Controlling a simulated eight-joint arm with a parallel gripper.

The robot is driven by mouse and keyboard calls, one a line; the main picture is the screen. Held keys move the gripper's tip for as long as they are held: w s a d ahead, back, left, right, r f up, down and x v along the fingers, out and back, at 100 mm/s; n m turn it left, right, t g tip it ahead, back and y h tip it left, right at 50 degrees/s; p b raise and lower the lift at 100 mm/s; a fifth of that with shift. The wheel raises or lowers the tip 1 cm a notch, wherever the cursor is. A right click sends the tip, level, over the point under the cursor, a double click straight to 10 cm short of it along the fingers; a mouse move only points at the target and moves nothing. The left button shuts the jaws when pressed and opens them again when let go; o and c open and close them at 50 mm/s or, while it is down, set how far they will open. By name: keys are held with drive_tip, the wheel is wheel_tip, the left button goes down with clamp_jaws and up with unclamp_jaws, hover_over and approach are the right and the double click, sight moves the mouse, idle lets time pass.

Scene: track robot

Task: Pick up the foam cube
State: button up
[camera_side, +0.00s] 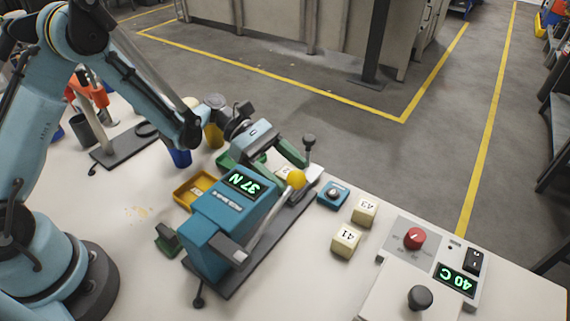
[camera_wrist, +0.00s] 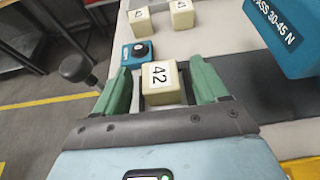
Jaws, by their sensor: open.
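A cream foam cube marked 42 (camera_wrist: 160,83) sits between the two green fingers of my gripper (camera_wrist: 161,76) in the wrist view. My gripper is open, with a finger on either side of the cube and narrow gaps beside it. In the side view my gripper (camera_side: 285,166) is low behind the blue tester, and only a small part of the cube (camera_side: 283,172) shows there. Two more cream cubes, marked 43 (camera_side: 364,210) and 41 (camera_side: 346,239), stand on the table to the right.
The blue tester (camera_side: 217,228) reads 37 N and has a lever with a yellow ball (camera_side: 296,179). A small blue knob box (camera_side: 333,194) stands near the cubes. A black-knobbed post (camera_side: 309,141) rises beside my gripper. A yellow tray (camera_side: 191,190) lies left; a control panel (camera_side: 408,257) is right.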

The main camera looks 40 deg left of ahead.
drive_tip(key=shift+d+f, duration=0.2)
drive_tip(key=shift+d, duration=0.25)
drive_tip(key=c, duration=1.1)
drive_tip(key=shift+c, duration=0.2)
